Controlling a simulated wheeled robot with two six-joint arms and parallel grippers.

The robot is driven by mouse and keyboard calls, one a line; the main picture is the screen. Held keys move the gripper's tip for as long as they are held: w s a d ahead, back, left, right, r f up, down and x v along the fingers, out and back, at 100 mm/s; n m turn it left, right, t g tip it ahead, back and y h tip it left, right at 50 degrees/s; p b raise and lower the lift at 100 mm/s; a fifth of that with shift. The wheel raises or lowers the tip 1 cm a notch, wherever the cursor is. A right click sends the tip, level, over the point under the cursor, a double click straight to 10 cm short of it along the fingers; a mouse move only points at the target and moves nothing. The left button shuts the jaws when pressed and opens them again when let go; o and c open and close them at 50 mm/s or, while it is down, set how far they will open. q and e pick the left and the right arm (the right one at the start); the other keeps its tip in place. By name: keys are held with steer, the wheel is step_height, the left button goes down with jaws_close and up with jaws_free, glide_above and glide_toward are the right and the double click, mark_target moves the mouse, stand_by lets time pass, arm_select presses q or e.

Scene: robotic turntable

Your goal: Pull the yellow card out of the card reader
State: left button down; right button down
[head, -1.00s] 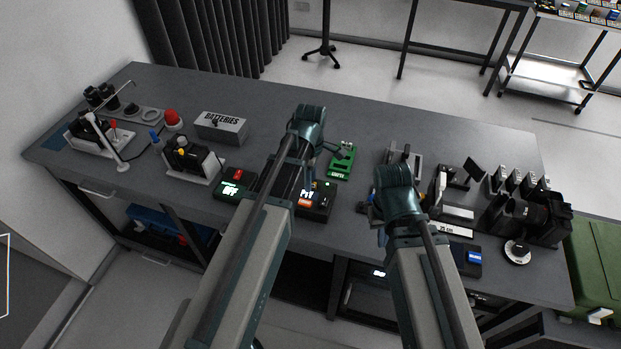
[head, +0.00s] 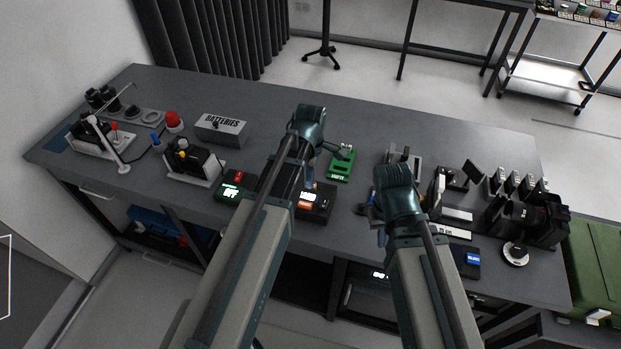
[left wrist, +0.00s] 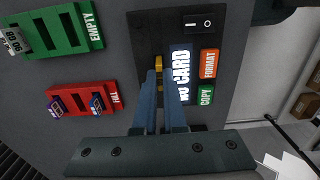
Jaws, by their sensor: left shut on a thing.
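The black card reader (left wrist: 150,35) fills the middle of the left wrist view, its lit display reading "NO CARD". In the head view the card reader (head: 318,212) is partly hidden by my left arm. My left gripper (left wrist: 164,75) is shut on the yellow card (left wrist: 158,66), of which only small yellow parts show at the fingers. I cannot tell how much of the card still sits in the slot. My right gripper (head: 374,205) hangs over the table to the right of the reader, its fingers too small to read.
In the left wrist view a red "FULL" tray (left wrist: 78,99) holds two cards, and a green "EMPTY" tray (left wrist: 65,30) lies above it. In the head view a grey batteries box (head: 220,128) stands behind, and a black camera (head: 525,215) at right.

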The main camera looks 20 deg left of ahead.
arm_select(q)
steer(key=shift+r+p, duration=1.9)
steer(key=shift+r, duration=0.1)
